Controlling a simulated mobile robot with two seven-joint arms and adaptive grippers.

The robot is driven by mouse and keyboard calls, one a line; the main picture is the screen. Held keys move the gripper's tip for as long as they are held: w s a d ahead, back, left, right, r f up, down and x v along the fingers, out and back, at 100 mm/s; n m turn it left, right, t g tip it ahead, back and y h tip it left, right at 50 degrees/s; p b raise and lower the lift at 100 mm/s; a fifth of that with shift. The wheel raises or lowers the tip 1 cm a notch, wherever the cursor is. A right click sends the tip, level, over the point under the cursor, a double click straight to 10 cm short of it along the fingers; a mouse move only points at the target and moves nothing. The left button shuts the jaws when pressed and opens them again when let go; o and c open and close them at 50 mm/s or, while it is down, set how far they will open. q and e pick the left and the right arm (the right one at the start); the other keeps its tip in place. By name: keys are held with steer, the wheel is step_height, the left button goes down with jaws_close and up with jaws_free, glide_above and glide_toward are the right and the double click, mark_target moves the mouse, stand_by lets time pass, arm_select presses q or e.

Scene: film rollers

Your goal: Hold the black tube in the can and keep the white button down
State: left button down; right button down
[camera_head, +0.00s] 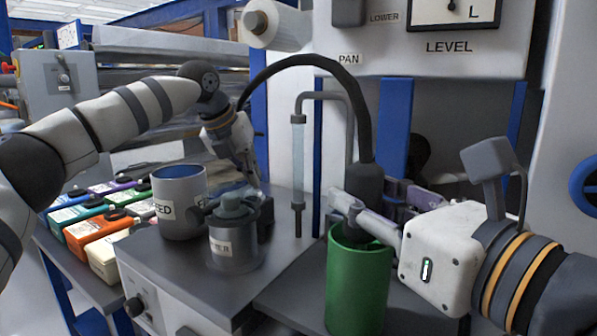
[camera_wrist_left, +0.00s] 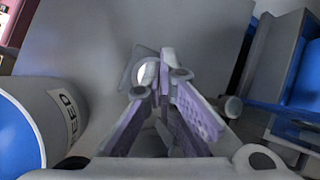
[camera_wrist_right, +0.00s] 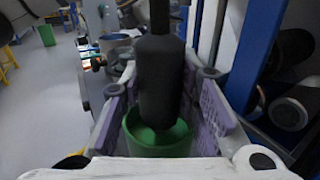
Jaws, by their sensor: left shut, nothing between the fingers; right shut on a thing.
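The black tube (camera_head: 366,188) hangs from an arched hose, its thick end over the mouth of the green can (camera_head: 356,285). In the right wrist view the tube (camera_wrist_right: 160,80) stands upright between my fingers, its lower end at or in the can mouth (camera_wrist_right: 158,143). My right gripper (camera_head: 364,208) is shut on the tube. My left gripper (camera_head: 254,184) is shut and empty, pointing down behind the small grey pot. In the left wrist view its closed fingertips (camera_wrist_left: 164,76) are at the white button (camera_wrist_left: 147,73), partly covering it. I cannot tell whether the button is down.
A grey FEED canister (camera_head: 180,205) and a lidded grey pot (camera_head: 234,242) stand on the bench left of the green can. Several coloured boxes (camera_head: 95,232) lie further left. A clear vertical tube (camera_head: 297,165) and a panel with a LEVEL gauge (camera_head: 450,12) stand behind.

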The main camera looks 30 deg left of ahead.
arm_select(q)
steer(key=shift+f, duration=0.7)
stand_by(1.6)
stand_by(2.0)
steer(key=shift+r, duration=3.55)
arm_select(e)
steer(key=c, duration=1.2)
jaws_free()
arm_select(q)
steer(key=v, duration=1.2)
arm_select(e)
steer(key=shift+o, duration=0.2)
